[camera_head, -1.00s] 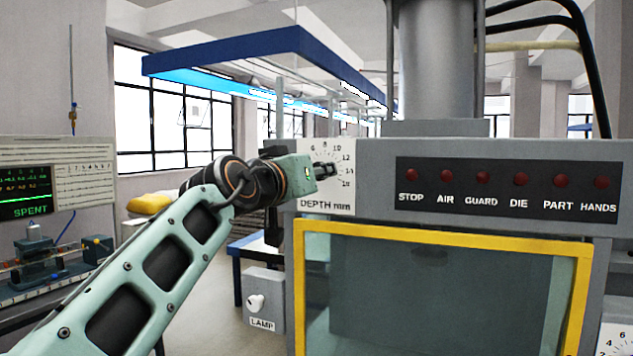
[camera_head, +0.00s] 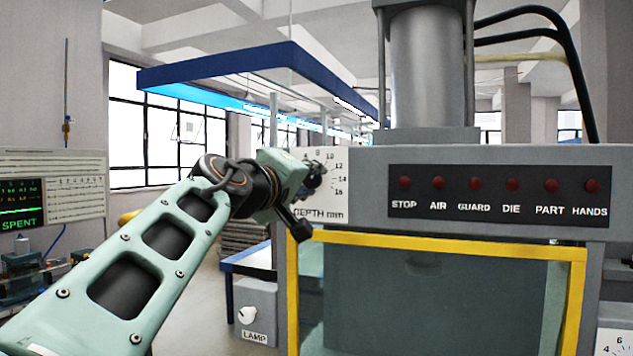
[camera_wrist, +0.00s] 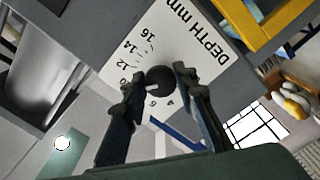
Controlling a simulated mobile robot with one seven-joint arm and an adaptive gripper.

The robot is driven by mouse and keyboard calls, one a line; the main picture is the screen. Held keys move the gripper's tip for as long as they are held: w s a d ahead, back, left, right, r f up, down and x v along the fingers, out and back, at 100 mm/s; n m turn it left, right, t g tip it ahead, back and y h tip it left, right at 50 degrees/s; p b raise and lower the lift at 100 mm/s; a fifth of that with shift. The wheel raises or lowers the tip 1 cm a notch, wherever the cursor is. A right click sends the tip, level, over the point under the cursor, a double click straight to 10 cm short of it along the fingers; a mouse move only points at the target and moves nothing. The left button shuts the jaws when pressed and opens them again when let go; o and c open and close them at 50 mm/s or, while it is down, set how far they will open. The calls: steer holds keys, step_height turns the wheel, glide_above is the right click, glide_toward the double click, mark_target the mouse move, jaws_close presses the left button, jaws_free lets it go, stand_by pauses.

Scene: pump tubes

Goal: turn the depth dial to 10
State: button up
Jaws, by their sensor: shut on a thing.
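The white DEPTH mm plate (camera_head: 341,199) is on the left of the grey machine front. Its dial is mostly hidden by my gripper in the head view. In the wrist view the dial is a dark round knob (camera_wrist: 161,78) with a short white mark at its lower left. The plate (camera_wrist: 185,35) shows 16, 14, 12 and 10 along the left; the left finger covers part of the scale. The mark lies toward the covered part below 10; I cannot tell its exact value. My gripper (camera_head: 316,176) is at the dial, its two fingers (camera_wrist: 160,82) shut around the knob.
A row of dark red lamps (camera_head: 476,184) runs to the right of the dial. A yellow-framed guard (camera_head: 440,246) is below. A LAMP box (camera_head: 256,312) with a white knob stands lower left. Another dial plate (camera_head: 613,343) shows at the lower right.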

stand_by(0.4)
steer(key=o, duration=1.2)
step_height(320, 180, up, 10)
steer(key=shift+c, duration=0.2)
